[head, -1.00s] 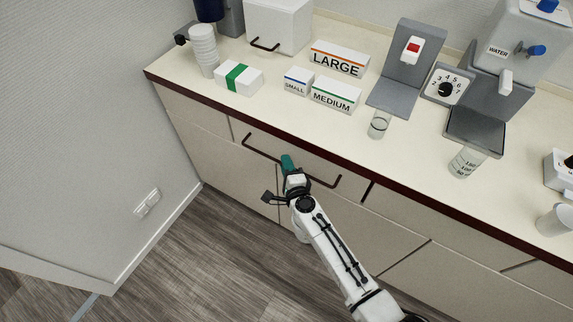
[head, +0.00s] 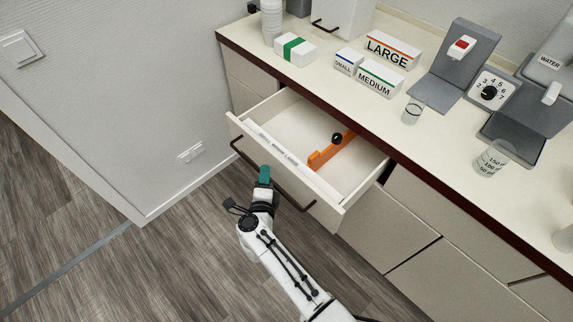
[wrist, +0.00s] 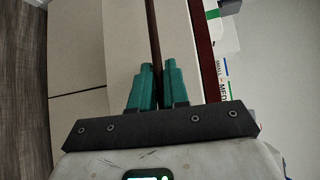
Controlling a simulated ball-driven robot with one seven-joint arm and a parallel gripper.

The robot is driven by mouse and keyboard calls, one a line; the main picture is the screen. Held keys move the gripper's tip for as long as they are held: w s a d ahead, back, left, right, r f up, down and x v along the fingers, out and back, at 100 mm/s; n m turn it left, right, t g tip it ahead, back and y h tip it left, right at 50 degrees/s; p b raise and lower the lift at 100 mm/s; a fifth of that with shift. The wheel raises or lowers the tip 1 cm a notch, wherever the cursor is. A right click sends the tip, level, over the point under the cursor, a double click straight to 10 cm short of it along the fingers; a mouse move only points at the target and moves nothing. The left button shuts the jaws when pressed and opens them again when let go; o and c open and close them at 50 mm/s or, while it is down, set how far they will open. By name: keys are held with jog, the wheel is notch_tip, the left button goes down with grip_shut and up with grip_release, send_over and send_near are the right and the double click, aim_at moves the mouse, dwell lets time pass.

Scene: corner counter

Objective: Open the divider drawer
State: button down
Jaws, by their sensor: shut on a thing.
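The divider drawer (head: 302,201) is pulled well out from the counter in the head view. Its white inside shows an orange divider (head: 330,152) with a black knob, and a white strip with markings behind the front panel. A long dark bar handle (head: 243,156) runs along the drawer front. My gripper (head: 265,173) with green fingers is at the middle of this handle. In the wrist view the green fingers (wrist: 158,84) are closed around the dark handle bar (wrist: 154,40), which runs away between them. The fingers hide the gripped part of the bar.
The counter top (head: 345,105) above holds boxes labelled LARGE (head: 392,50), SMALL (head: 348,62) and MEDIUM (head: 379,79), a glass (head: 413,110), and dispensers. A wall with a socket (head: 190,152) stands left. The floor before the drawer is clear.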

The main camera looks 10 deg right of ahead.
jog(key=s+a, duration=0.1)
jog(key=a, duration=0.1)
jog(key=s+a, duration=0.2)
jog(key=shift+s+a, duration=0.2)
jog(key=shift+a, duration=0.05)
jog(key=c, duration=1.3)
grip_release()
jog(key=shift+w, duration=0.1)
jog(key=p+v, duration=0.1)
jog(key=v, duration=0.9)
jog(key=shift+s, duration=0.4)
jog(key=shift+r, duration=0.1)
